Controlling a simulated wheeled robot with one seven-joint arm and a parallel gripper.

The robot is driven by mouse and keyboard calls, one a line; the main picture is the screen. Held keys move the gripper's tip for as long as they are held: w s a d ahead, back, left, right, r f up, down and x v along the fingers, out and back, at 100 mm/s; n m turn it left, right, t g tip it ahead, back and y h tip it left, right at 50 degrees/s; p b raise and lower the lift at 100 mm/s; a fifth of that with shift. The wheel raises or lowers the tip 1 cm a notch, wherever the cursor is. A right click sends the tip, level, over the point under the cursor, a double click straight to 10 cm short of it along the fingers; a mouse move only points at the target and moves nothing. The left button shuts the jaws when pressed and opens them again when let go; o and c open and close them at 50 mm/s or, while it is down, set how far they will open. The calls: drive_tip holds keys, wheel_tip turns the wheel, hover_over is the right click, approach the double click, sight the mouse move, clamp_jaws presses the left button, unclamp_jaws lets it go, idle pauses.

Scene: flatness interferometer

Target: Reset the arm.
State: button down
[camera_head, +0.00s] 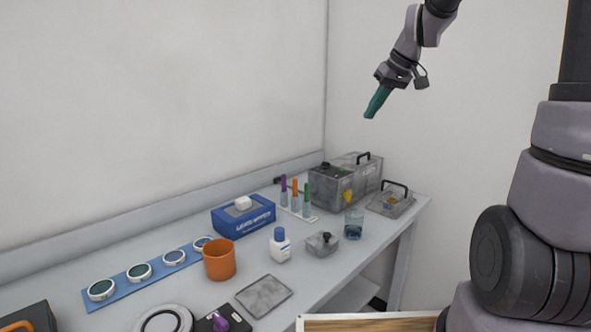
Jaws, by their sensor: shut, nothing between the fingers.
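My gripper (377,101) is at the upper right of the head camera view, raised in the air well above the right end of the bench. Its green fingers point down and to the left. The fingers are together with nothing between them. My gripper touches nothing. My arm rises along the right side of the picture, and its middle part runs out of the top of the frame.
The bench (335,275) holds a grey box with a handle (333,187), a blue wipes box (243,216), an orange cup (219,260), a white bottle (280,245), a glass (353,224) and several round optics on a blue strip (120,285). The air around my gripper is clear.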

drive_tip(key=s+d+r+m+t+h, duration=0.1)
drive_tip(key=s+m, duration=0.3)
drive_tip(key=s, duration=0.7)
drive_tip(key=s+d+r+m+t+h, duration=0.1)
drive_tip(key=s+d+r+m, duration=0.1)
drive_tip(key=s, duration=1)
drive_tip(key=shift+d+r+m, duration=0.2)
drive_tip(key=shift+d+m, duration=0.6)
drive_tip(key=shift+m, duration=0.1)
